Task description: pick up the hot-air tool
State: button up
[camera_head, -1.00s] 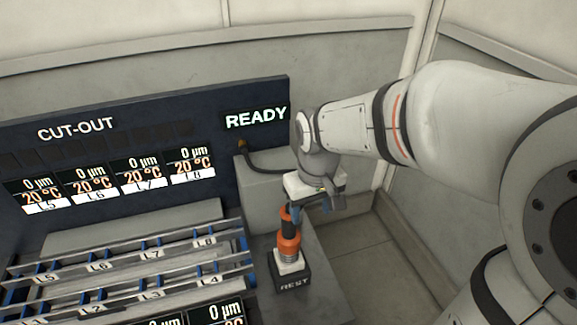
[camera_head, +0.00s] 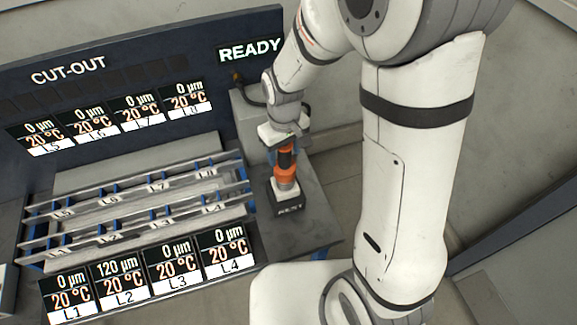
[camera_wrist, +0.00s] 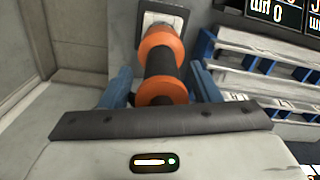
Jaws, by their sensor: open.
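The hot-air tool (camera_head: 286,174) is orange with a black grip and stands upright in a dark block marked REST (camera_head: 289,207) at the right end of the bench. In the wrist view the tool (camera_wrist: 161,92) lies between the two blue fingers of my gripper (camera_wrist: 161,88). One finger is on each side of the black grip, with a visible gap at least on the left. My gripper (camera_head: 283,156) is open around the tool's upper part in the head view. My gripper's body hides the tool's top end there.
A rack with blue brackets and metal rails (camera_head: 140,205) stands left of the rest block. Displays L1 to L4 (camera_head: 150,268) are in front of it. A dark panel reading CUT-OUT and READY (camera_head: 110,100) stands behind. A grey box (camera_head: 247,125) is behind the tool.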

jog(key=shift+f, duration=0.1)
grip_shut()
dwell(0.6)
